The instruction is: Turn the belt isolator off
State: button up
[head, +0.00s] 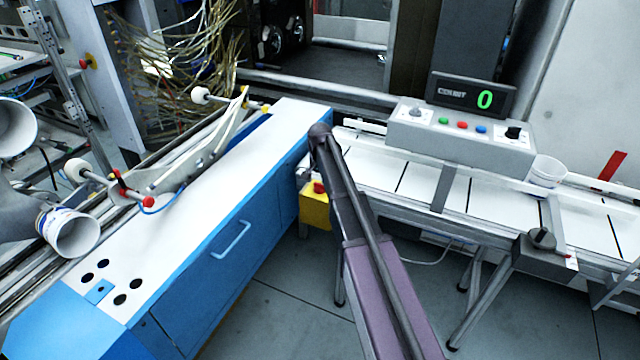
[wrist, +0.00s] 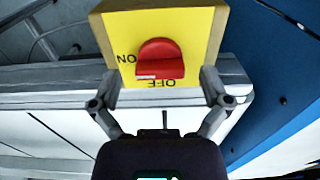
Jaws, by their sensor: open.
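The belt isolator is a yellow box (head: 314,212) with a red knob (head: 319,187), beside the near end of the belt and the blue cabinet. In the wrist view the yellow box (wrist: 208,42) fills the top middle, and its red rotary knob (wrist: 160,56) faces the camera. The lettering appears upside down, with ON left of the knob and OFF below it. Which label the knob points at is hard to tell. My gripper (wrist: 160,88) is open, its fingers apart on either side below the knob, with nothing between them. In the head view my gripper is not clearly visible.
The blue cabinet (head: 228,262) with a white top stands left of the isolator. The white belt (head: 405,180) runs right, below a grey control box (head: 455,140) with a counter display (head: 474,97) reading 0. Floor in front is mostly open.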

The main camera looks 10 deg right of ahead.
jog(key=c, duration=1.2)
jog(key=shift+o, duration=0.2)
jog(key=shift+n, duration=0.5)
jog(key=n, duration=0.3)
jog(key=shift+n, duration=0.3)
jog(key=n, duration=1.3)
jog(key=shift+n, duration=0.3)
